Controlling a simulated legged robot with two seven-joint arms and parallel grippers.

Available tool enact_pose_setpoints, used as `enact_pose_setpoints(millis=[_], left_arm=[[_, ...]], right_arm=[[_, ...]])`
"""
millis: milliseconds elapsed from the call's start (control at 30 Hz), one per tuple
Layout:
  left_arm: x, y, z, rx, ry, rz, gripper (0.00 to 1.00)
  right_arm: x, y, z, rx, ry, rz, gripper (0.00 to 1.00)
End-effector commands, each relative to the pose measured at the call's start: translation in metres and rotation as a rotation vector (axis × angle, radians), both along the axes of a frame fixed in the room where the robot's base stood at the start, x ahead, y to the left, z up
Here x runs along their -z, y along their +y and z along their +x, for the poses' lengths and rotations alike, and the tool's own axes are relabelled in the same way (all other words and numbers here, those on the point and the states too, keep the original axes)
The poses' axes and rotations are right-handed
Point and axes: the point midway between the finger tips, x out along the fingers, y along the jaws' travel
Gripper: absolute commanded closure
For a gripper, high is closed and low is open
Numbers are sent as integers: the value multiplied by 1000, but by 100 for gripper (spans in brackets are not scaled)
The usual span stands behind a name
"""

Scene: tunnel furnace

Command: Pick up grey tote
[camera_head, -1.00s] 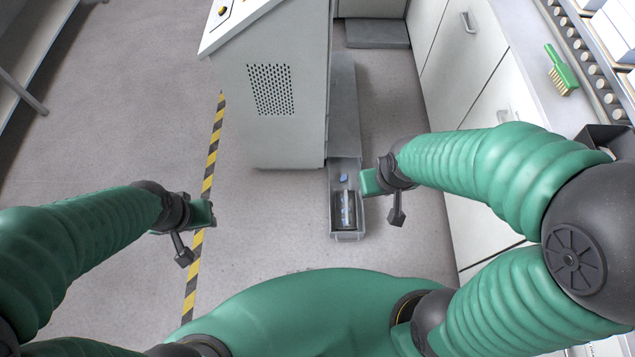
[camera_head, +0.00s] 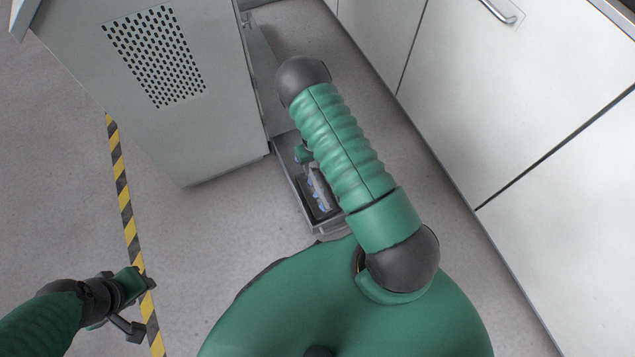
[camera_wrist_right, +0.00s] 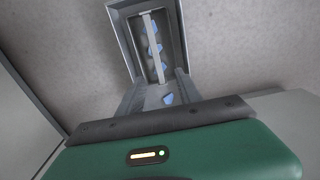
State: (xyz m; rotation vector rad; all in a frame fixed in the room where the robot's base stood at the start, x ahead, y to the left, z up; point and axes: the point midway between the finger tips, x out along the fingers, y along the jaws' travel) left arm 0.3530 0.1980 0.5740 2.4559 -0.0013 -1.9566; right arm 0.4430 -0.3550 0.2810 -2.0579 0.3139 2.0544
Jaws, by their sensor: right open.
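The grey tote (camera_head: 328,227) is a long narrow open bin low beside the machine, with blue pieces inside. My right forearm covers part of it in the head view. In the right wrist view, the tote (camera_wrist_right: 125,42) lies ahead, with a light bar along its middle and blue pieces around it. My right gripper (camera_head: 303,154) is over the tote's far part, open, mostly hidden by the arm. Whether it touches the tote cannot be told. My left gripper (camera_head: 139,289) is at the lower left, over the striped tape, away from the tote.
A grey machine with a perforated panel (camera_head: 155,57) stands left of the tote. White cabinets (camera_head: 520,100) line the right side. Yellow-black tape (camera_head: 124,195) runs along the floor at the left. Bare floor (camera_head: 225,235) lies between tape and tote.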

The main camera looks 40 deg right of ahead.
Motion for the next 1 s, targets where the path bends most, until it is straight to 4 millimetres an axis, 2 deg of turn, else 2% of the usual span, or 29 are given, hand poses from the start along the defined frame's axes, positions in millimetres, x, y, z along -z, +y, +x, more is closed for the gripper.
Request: enact_pose_setpoints(millis=[33,167,500,667,867,1000], left_arm=[[10,0,0,0,-1,0,64],[18,0,1,1,-2,0,64],[64,0,0,0,-1,0,64],[72,0,0,0,-1,0,64],[105,0,0,0,-1,0,64],[113,0,0,0,-1,0,64]], right_arm=[[17,-3,-2,1,3,-2,58],[37,-6,-4,2,7,-4,58],[123,-5,-5,0,7,-4,58],[139,-6,-5,2,6,-5,58],[177,-6,-13,3,8,-4,58],[189,-6,-12,1,6,-3,58]])
